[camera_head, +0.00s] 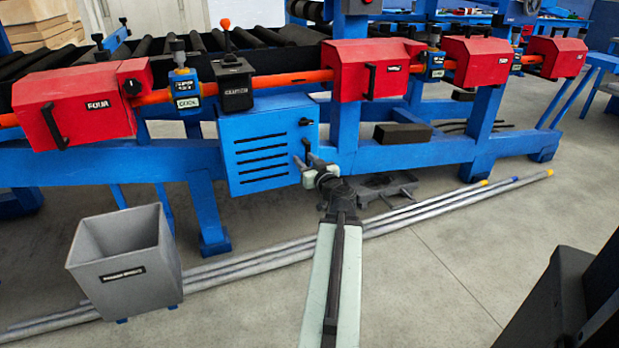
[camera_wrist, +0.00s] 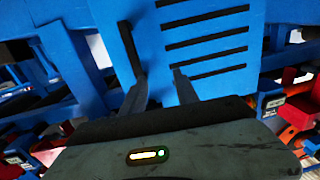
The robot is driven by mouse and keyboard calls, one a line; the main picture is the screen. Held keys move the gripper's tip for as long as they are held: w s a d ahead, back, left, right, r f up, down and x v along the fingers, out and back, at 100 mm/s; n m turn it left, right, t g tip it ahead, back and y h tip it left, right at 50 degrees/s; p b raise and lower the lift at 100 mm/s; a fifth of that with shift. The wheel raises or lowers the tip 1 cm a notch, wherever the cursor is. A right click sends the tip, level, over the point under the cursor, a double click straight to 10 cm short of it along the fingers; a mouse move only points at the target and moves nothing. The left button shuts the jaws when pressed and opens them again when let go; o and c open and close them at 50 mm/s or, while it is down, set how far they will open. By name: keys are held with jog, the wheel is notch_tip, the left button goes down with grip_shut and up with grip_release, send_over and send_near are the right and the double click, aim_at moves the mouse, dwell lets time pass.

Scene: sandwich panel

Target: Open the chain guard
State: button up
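A blue box (camera_head: 264,148) with several dark slots stands under the conveyor frame; I take it for the chain guard, though no label naming it is readable. Its front looks closed. The slotted front (camera_wrist: 205,35) fills the upper middle of the wrist view. A black upright handle (camera_wrist: 130,48) is on it, left of the slots. My gripper (camera_head: 305,153) is at the box's right side in the head view. In the wrist view my gripper (camera_wrist: 159,75) has its two fingers apart, with nothing seen between them. The handle is near the left fingertip; I cannot tell whether they touch.
Red covers (camera_head: 83,106) and a black control box (camera_head: 233,86) sit on the orange rail above. A grey bin (camera_head: 126,262) stands on the floor at left. Long grey pipes (camera_head: 420,212) lie along the floor.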

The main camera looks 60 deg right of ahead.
aim_at(308, 150)
jog(key=shift+m+h, duration=0.4)
jog(key=shift+h, duration=0.2)
jog(key=w+d, duration=0.1)
jog(key=d, duration=0.1)
jog(key=w+d, duration=0.1)
jog(key=d, duration=0.1)
jog(key=w+d, duration=0.1)
jog(key=d, duration=0.2)
jog(key=shift+w+f, duration=0.2)
jog(key=shift+f, duration=0.15)
grip_shut()
jog(key=shift+s, duration=0.1)
dwell(0.5)
